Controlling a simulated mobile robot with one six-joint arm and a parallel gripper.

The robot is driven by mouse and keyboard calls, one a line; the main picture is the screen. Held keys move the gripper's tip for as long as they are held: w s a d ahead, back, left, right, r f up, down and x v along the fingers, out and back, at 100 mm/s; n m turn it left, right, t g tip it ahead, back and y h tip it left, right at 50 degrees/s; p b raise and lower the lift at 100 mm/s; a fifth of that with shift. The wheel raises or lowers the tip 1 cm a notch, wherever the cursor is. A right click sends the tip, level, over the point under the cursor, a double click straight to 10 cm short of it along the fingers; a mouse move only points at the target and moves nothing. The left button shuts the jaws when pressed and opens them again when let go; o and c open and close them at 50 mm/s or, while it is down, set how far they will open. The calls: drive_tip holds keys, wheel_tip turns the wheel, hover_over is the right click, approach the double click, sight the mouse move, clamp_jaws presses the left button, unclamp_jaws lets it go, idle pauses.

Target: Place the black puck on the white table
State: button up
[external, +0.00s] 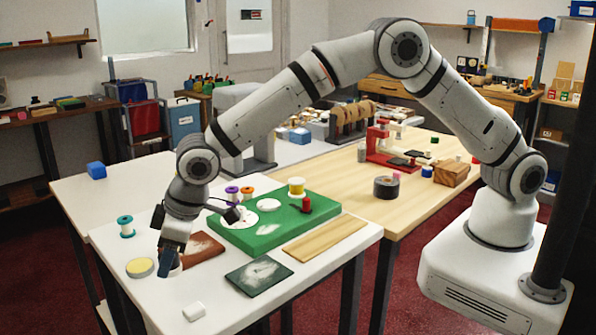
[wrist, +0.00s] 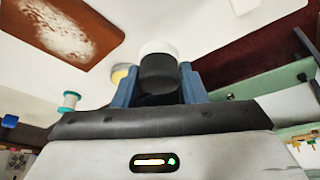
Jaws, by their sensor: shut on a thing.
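My gripper (external: 170,262) is low over the front left of the white table (external: 120,232). In the wrist view its blue fingers (wrist: 159,85) are shut on a dark cylinder (wrist: 158,75) with a white end. In the external view the fingers mostly hide this cylinder, and I cannot tell whether it touches the table. A black, round, puck-like thing (external: 386,188) sits on the wooden table (external: 410,205) to the right, away from my gripper. I cannot tell for certain which of the two is the black puck.
Near my gripper are a yellow-topped disc (external: 140,267), a teal spool (external: 126,227), a rust-brown swatch (external: 205,247), a dark green swatch (external: 258,275) and a small white piece (external: 194,311). A green board (external: 270,232) carries spools. The table's front left corner has some free room.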

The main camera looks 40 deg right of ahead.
sight(171, 270)
drive_tip(key=shift+f, duration=1.9)
drive_tip(key=o, duration=1)
drive_tip(key=shift+c, duration=0.2)
drive_tip(key=shift+r+p, duration=0.25)
drive_tip(key=shift+p, duration=0.1)
drive_tip(key=b+v, duration=0.2)
drive_tip(key=v, duration=0.9)
drive_tip(key=shift+d+r, duration=0.15)
drive_tip(key=shift+r, duration=0.15)
drive_tip(key=shift+s, duration=0.1)
